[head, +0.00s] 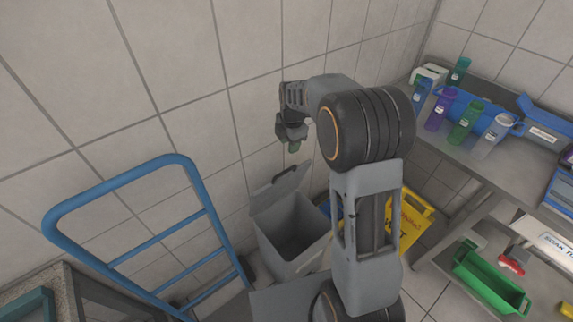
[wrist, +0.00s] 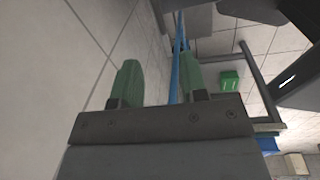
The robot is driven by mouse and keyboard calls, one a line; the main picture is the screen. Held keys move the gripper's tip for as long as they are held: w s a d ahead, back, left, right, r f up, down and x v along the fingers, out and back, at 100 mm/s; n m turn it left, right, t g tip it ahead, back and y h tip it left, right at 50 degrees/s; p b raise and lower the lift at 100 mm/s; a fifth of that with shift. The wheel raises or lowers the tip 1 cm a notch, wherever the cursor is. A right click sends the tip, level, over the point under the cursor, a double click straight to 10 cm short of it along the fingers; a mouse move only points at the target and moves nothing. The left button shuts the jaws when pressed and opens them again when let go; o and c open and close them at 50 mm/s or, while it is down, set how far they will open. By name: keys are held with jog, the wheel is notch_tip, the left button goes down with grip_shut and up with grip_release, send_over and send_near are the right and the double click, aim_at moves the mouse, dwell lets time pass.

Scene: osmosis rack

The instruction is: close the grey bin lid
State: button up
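The grey bin (head: 293,238) stands on the floor by the tiled wall, and its inside looks empty. Its grey lid (head: 279,189) is raised, tilted up along the bin's wall side. My gripper (head: 293,147) is above the lid, close to the wall and apart from the lid in the head view. In the wrist view, my gripper (wrist: 162,84) shows two green fingertips spread apart with nothing between them. I cannot make out the bin or lid for certain in the wrist view.
A blue hand-truck frame (head: 195,190) stands left of the bin. A yellow floor sign (head: 411,222) is to the right, partly behind my arm. A metal bench (head: 452,150) holds several coloured bottles; a green tray (head: 490,283) sits on its lower shelf.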

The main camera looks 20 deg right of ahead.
aim_at(287, 170)
jog(key=shift+n, duration=0.6)
jog(key=f, duration=0.4)
jog(key=w+f+p, duration=0.1)
jog(key=f, duration=0.4)
jog(key=w+f+p, duration=0.1)
jog(key=f, duration=0.4)
jog(key=shift+a+f, duration=0.2)
jog(key=shift+a, duration=0.05)
jog(key=shift+c, duration=0.5)
grip_shut()
